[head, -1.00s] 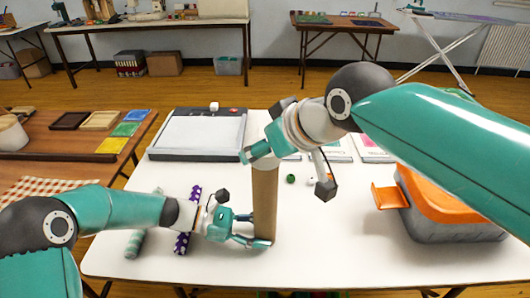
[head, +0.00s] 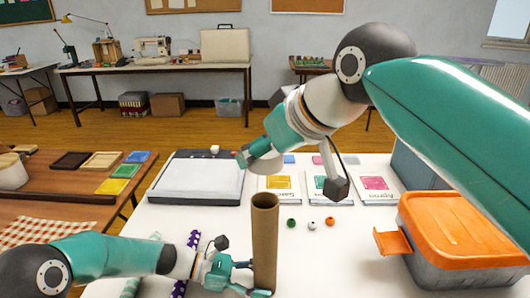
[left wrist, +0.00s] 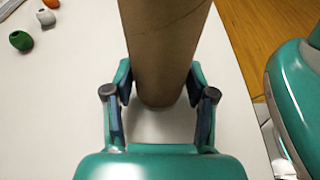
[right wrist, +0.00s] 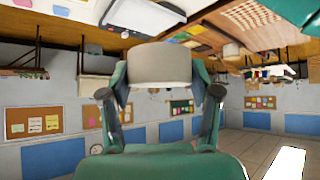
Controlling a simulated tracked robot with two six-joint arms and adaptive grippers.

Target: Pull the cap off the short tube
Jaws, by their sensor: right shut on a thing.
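The short tube (head: 264,240) is brown cardboard and stands upright on the white table, with its open top rim showing. In the left wrist view the tube (left wrist: 165,50) rises between the fingers. My left gripper (head: 254,279) is shut on it low down, a finger on each side. My right gripper (head: 258,157) is above the tube's top, shut on the cap (right wrist: 160,65), a pale grey short cylinder. The cap (head: 264,167) is clear of the tube, partly hidden by the fingers in the head view.
A grey box with an orange lid (head: 450,230) stands at right. A flat grey-white board (head: 200,180) lies behind.

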